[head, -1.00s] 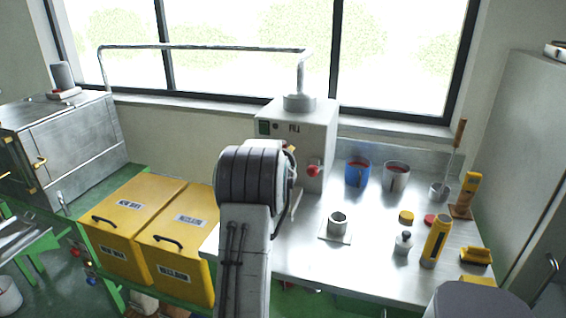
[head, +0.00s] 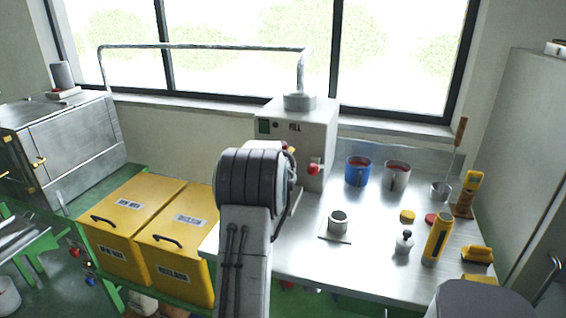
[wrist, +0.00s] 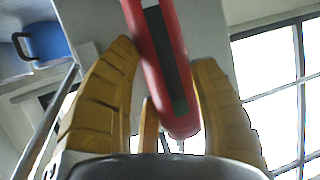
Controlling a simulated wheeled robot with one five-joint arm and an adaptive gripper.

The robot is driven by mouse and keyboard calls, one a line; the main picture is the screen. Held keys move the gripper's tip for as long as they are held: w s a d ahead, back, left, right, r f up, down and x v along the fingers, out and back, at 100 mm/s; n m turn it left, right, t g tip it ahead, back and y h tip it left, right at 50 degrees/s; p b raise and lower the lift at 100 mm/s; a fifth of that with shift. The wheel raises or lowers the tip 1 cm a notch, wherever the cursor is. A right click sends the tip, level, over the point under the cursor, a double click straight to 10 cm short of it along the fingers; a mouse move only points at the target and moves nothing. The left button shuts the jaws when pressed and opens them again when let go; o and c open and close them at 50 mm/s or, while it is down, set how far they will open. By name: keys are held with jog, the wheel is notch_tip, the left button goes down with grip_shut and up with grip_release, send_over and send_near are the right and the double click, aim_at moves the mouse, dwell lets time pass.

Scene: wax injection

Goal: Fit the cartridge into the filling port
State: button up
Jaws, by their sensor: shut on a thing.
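My gripper (wrist: 165,62) has yellow fingers shut on a long red piece with a dark strip (wrist: 163,35), which I take to be the cartridge. It is tilted and runs out of the top of the wrist view. The filling machine (head: 317,140), a grey box marked FILL, stands at the back of the bench, with a red knob (head: 314,169) on its front. In the head view my arm hides the cartridge and nearly all of my gripper, close in front of the machine's left side. I cannot make out the filling port, nor whether the cartridge touches it.
A blue mug (head: 357,171) and a steel mug (head: 397,177) stand right of the machine. A metal cup (head: 338,222) stands on the bench front, with a yellow tube (head: 437,239) and small items further right. Yellow bins (head: 128,214) stand at left.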

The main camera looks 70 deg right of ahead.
jog(key=shift+f+b, duration=1.9)
jog(key=shift+b, duration=0.1)
jog(key=o, duration=0.9)
jog(key=shift+r, duration=0.1)
jog(key=o, duration=0.4)
jog(key=shift+v, duration=6)
